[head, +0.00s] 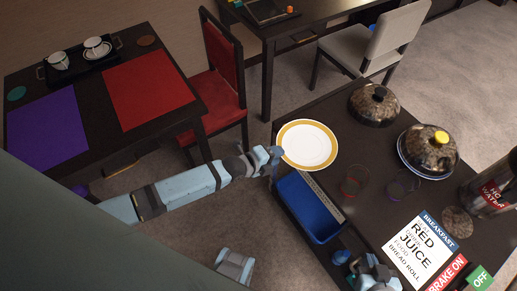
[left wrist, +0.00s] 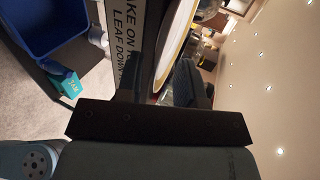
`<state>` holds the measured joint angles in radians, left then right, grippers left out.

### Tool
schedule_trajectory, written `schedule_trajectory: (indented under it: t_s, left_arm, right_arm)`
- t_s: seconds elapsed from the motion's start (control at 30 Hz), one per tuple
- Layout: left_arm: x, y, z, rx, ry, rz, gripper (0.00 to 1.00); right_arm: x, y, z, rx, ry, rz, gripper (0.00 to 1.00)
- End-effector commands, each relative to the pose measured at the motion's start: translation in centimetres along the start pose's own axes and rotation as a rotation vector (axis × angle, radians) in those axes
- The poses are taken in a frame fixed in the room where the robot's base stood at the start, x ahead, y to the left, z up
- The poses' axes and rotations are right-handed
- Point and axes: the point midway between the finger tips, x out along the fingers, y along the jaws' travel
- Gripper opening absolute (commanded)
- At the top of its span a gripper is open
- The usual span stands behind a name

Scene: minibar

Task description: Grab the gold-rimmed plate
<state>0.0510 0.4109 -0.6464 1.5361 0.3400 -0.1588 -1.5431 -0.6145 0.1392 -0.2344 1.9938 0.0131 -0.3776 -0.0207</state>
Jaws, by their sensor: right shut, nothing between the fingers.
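The gold-rimmed plate (head: 308,146) is white with a wide gold band and lies flat near the left edge of the dark trolley top. My left gripper (head: 270,160) is just left of the plate's rim, at the trolley's edge. In the left wrist view its two fingers (left wrist: 160,85) stand apart, with the plate (left wrist: 177,40) seen edge-on beyond and between them. Whether they touch the rim cannot be told. My right gripper (head: 368,274) is shut and empty over the trolley's near side, low in the picture.
A blue bin (head: 311,206) hangs at the trolley's left side, close below my left gripper. Two clear glasses (head: 354,181) (head: 401,187), domed covers (head: 430,150) and a breakfast sign (head: 420,250) are on the trolley. A red chair (head: 222,80) stands behind my left arm.

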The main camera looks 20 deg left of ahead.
Motion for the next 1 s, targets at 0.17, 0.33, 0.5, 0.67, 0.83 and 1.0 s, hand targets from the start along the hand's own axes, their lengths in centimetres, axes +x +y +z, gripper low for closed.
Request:
schedule_trajectory:
  t_s: [0.17, 0.33, 0.5, 0.67, 0.83, 1.0]
  left_arm:
    - [-4.1, 0.1, 0.0, 0.001, 0.001, 0.002, 0.34]
    - [-8.0, 0.2, 0.0, 0.001, 0.0, 0.003, 0.34]
    - [-10.8, 0.1, 0.0, -0.001, 0.0, 0.002, 0.34]
    - [-12.0, 0.1, 0.0, 0.0, 0.0, 0.001, 0.34]
    - [-12.2, 0.0, 0.0, -0.001, -0.001, 0.0, 0.34]
    - [-12.2, 0.0, 0.0, -0.001, 0.0, 0.0, 0.36]
  right_arm:
    - [0.1, 0.0, 0.0, 0.0, 0.0, 0.0, 0.0]
    - [0.1, 0.0, 0.2, 0.0, 0.0, 0.0, 0.0]
    - [0.2, 0.0, 0.3, 0.0, 0.0, 0.0, 0.0]
    - [0.2, 0.0, 0.3, 0.0, 0.0, 0.0, 0.0]
    - [0.2, 0.0, 0.3, 0.0, 0.0, 0.0, 0.0]
    - [0.2, 0.0, 0.3, 0.0, 0.0, -0.001, 0.0]
